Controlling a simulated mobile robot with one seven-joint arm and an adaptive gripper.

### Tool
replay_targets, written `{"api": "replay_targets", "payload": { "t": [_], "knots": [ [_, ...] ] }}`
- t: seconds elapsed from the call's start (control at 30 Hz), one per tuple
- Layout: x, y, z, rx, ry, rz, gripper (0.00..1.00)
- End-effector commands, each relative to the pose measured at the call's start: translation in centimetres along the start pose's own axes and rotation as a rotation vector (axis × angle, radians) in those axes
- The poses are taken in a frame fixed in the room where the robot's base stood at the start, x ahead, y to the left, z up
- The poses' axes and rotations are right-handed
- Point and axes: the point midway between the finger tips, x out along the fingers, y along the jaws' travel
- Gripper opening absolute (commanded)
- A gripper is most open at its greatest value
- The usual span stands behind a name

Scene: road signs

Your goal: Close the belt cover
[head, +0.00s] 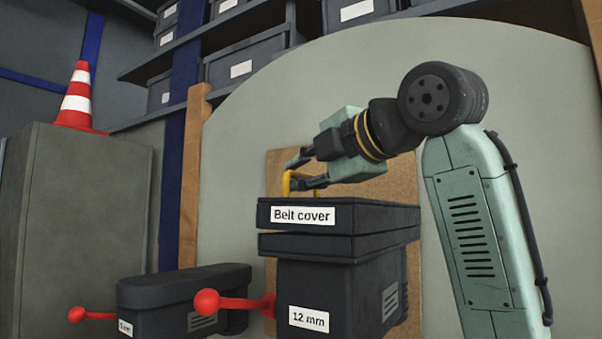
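The belt cover (375,217) is a thick black lid with a white "Belt cover" label on its front, and it sits at the top of the black "12 mm" machine (340,290). A yellow handle (287,183) stands on top of the cover. My gripper (300,170) is at the handle, reaching in from the right, with its two dark fingers apart. The fingers partly hide the handle, and I cannot tell whether they touch it. A dark seam shows between the cover and the black slab (320,246) below.
A red ball-ended lever (207,302) sticks out left of the machine. A lower black machine (180,295) with another red lever (77,314) stands left. A striped cone (76,100) stands on a grey cabinet (80,220). Shelves with bins (245,65) are behind.

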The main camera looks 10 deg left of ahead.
Motion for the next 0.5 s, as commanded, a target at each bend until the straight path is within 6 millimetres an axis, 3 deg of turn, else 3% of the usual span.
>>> {"api": "replay_targets", "payload": {
  "t": [0.27, 0.5],
  "knots": [
    [-0.8, 0.0, 0.2, 0.003, -0.004, 0.002, 0.18],
    [-5.2, 0.1, 0.1, 0.001, -0.003, 0.003, 0.18]
  ]
}}
